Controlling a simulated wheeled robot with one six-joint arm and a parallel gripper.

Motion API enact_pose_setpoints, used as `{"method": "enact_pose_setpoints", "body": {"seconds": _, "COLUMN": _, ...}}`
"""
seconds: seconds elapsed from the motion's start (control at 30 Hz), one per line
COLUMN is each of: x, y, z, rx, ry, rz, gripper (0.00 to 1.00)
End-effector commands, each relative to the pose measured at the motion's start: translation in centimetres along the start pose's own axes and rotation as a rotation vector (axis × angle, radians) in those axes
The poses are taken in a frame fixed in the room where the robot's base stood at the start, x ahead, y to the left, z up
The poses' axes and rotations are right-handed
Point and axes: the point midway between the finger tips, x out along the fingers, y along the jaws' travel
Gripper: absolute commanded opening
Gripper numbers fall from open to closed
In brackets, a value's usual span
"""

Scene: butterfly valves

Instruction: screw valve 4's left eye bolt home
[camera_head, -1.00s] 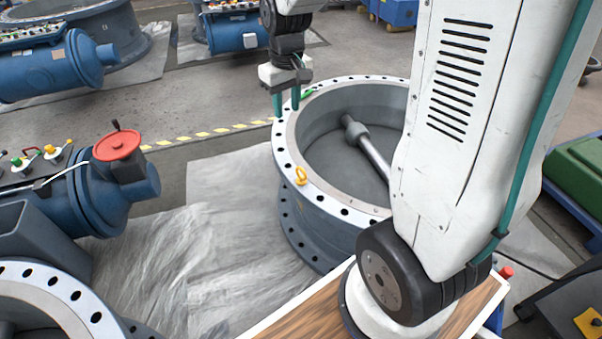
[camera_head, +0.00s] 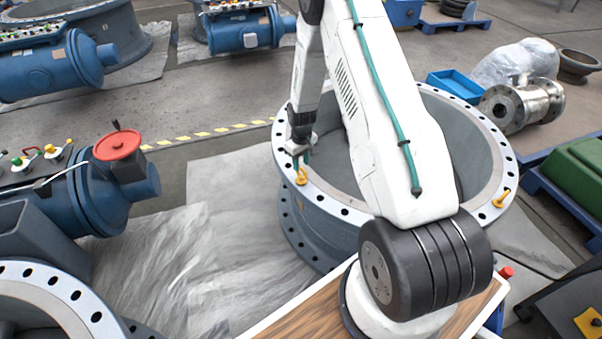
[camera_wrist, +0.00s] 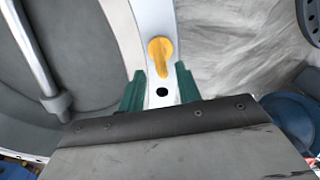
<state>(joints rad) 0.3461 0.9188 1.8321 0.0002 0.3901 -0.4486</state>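Valve 4 appears to be the large grey ring body (camera_head: 335,237) with a pale drilled flange beside my base. A yellow eye bolt (camera_head: 300,177) stands on the flange's left side; it also shows in the wrist view (camera_wrist: 161,50). A second yellow eye bolt (camera_head: 500,198) stands on the flange's right side. My gripper (camera_head: 302,166) is at the left eye bolt. In the wrist view my gripper (camera_wrist: 160,70) is open, its green fingers apart on either side of the bolt's near end. I cannot tell whether they touch it, or how deep it sits.
My arm crosses over the ring's opening and hides part of its far rim. A shaft (camera_wrist: 33,48) lies inside the ring. A blue valve with a red handwheel (camera_head: 118,146) stands at left. A sheet (camera_head: 230,200) covers clear floor between. A green case (camera_head: 577,170) is at right.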

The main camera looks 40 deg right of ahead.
Motion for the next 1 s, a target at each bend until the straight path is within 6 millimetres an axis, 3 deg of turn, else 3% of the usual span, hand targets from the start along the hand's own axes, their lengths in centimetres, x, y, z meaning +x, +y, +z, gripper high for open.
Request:
{"method": "enact_pose_setpoints", "body": {"seconds": 0.3, "x": 4.8, "y": -0.1, "z": 0.0, "rx": 0.0, "ry": -0.001, "rz": -0.001, "gripper": 0.34}}
{"method": "enact_pose_setpoints", "body": {"seconds": 0.7, "x": 5.8, "y": -0.1, "z": 0.0, "rx": 0.0, "ry": 0.0, "rz": -0.001, "gripper": 0.34}}
{"method": "enact_pose_setpoints", "body": {"seconds": 0.83, "x": 5.8, "y": -0.1, "z": 0.0, "rx": 0.0, "ry": 0.0, "rz": -0.001, "gripper": 0.0}}
{"method": "enact_pose_setpoints", "body": {"seconds": 1.0, "x": 5.8, "y": -0.1, "z": 0.0, "rx": 0.001, "ry": 0.0, "rz": -0.001, "gripper": 0.0}}
